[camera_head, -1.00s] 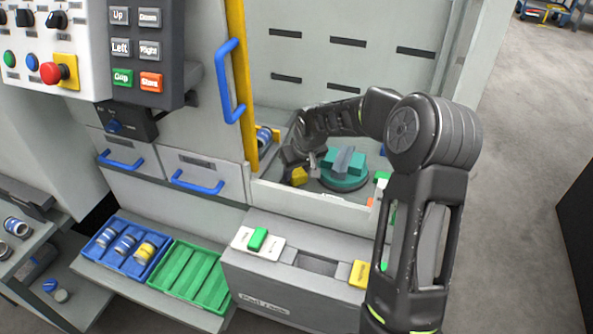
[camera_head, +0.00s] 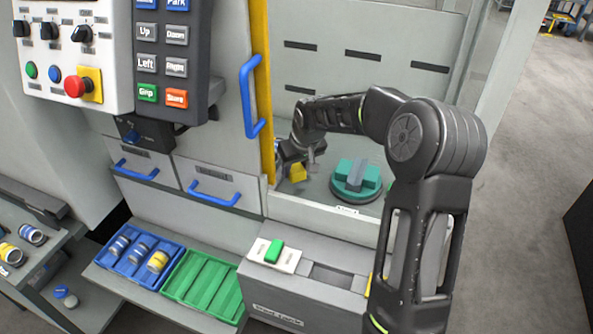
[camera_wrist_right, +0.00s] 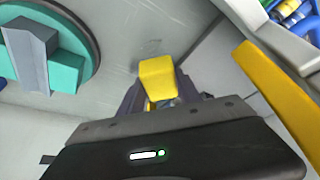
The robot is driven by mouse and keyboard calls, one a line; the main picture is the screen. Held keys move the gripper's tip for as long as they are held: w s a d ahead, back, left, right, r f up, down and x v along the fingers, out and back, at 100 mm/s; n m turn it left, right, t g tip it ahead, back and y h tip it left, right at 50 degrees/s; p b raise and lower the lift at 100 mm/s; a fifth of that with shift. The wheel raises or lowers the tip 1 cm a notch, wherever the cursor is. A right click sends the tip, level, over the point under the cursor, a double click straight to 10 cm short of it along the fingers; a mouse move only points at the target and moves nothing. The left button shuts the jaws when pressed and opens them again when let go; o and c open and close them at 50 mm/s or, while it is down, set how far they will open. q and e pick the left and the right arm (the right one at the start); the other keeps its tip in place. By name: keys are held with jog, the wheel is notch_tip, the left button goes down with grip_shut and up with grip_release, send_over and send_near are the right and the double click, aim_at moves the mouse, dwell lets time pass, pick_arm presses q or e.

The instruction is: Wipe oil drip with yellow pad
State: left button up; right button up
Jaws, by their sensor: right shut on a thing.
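My right gripper (camera_head: 292,169) reaches through the machine's opening and is shut on a yellow pad (camera_head: 298,173). In the right wrist view the yellow pad (camera_wrist_right: 158,79) sticks out from between the fingers of the right gripper (camera_wrist_right: 162,103), over a pale grey surface. Faint marks show on that surface just beyond the pad; I cannot tell whether they are oil. I cannot tell if the pad touches the surface. My left gripper is not in view.
A teal chuck (camera_head: 356,181) on a round dark base stands right of the pad. A yellow door edge (camera_head: 262,92) with a blue handle (camera_head: 250,97) borders the opening on the left. A blue tray (camera_head: 134,257), a green tray (camera_head: 203,287) and a pad box (camera_head: 305,295) stand in front.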

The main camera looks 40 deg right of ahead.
jog(key=shift+r+p, duration=0.65)
jog(key=shift+r, duration=0.85)
